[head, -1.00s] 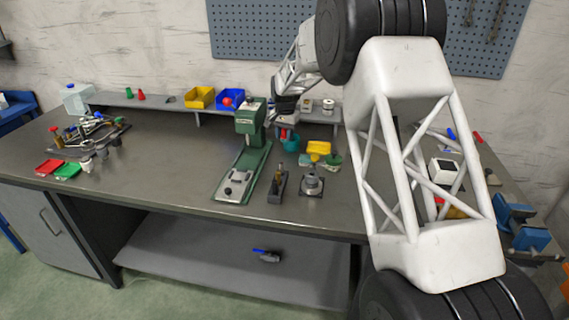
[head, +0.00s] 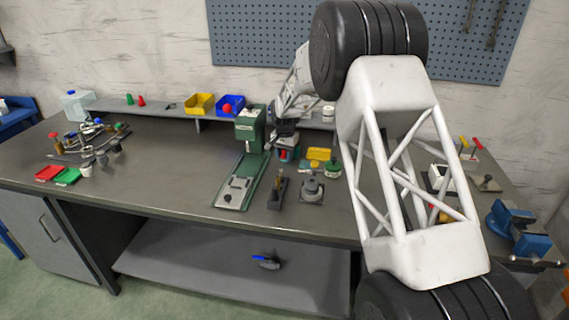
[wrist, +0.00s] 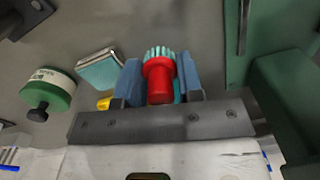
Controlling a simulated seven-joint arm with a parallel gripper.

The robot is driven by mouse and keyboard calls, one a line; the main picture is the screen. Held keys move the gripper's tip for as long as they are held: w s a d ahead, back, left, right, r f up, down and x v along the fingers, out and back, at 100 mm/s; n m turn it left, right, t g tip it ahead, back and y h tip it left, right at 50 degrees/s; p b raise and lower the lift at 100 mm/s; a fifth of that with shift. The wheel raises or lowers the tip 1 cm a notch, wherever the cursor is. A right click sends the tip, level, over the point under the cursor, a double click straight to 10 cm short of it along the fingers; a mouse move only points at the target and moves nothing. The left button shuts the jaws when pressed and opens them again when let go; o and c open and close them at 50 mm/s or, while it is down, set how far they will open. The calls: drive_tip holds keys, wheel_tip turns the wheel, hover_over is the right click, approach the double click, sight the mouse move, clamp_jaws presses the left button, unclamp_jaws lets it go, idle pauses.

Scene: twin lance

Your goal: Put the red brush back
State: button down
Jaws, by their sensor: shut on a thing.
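My gripper (wrist: 160,85) is shut on the red brush (wrist: 159,78), with a blue-grey finger on each side of it. A teal-and-white ridged part shows just beyond the red in the wrist view, and a strip of teal shows at its right; I cannot tell whether this is bristles or a container. In the head view my gripper (head: 287,138) is low over the bench, right of the green press (head: 249,130). Red and teal (head: 288,155) show just under it, partly hidden by the gripper. Whether the brush touches anything below cannot be told.
A yellow-topped block (head: 318,154) and a green round container (head: 333,169) stand close on the right; the container also shows in the wrist view (wrist: 48,90). Small metal fixtures (head: 311,188) stand in front. The green press column is close on the wrist view's right. The left-middle bench is clear.

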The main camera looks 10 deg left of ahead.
sight(285, 157)
drive_tip(key=shift+f, duration=1.85)
drive_tip(key=shift+f, duration=0.15)
drive_tip(key=c, duration=0.8)
unclamp_jaws()
drive_tip(key=shift+o, duration=0.2)
wheel_tip(285, 157, up, 12)
drive_tip(key=shift+d+r, duration=0.1)
drive_tip(key=shift+r, duration=0.1)
